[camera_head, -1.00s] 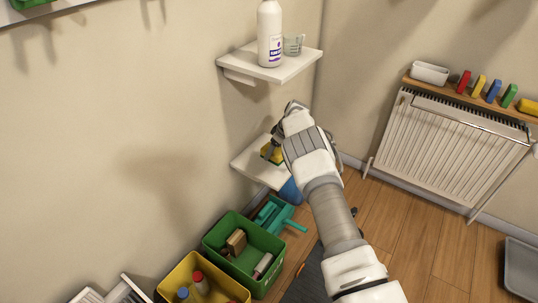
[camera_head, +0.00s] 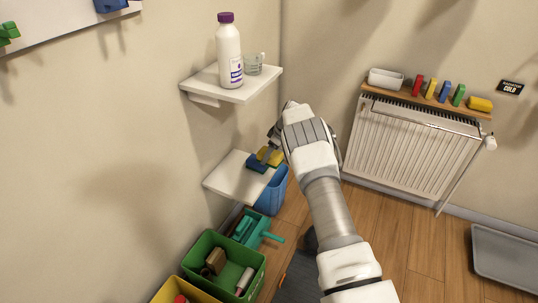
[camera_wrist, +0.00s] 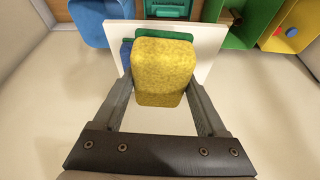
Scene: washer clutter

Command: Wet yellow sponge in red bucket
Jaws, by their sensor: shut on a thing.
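My gripper (camera_wrist: 158,95) is shut on a yellow sponge (camera_wrist: 163,70), with one finger on each side of it. In the head view this sponge (camera_head: 270,155) is by the right edge of the low white shelf (camera_head: 230,178), partly hidden by my gripper. A blue sponge (camera_head: 256,163) is beside it at the shelf, and a green one (camera_wrist: 160,34) shows behind the held sponge in the wrist view. I cannot tell whether the held sponge is wet. No red bucket is in view.
A blue bucket (camera_head: 272,195) stands on the floor below the shelf's right end. Green (camera_head: 224,268) and yellow (camera_head: 170,292) crates are in front. A bottle (camera_head: 229,55) and glass cup (camera_head: 253,65) stand on the upper shelf. A radiator (camera_head: 410,145) is at the right.

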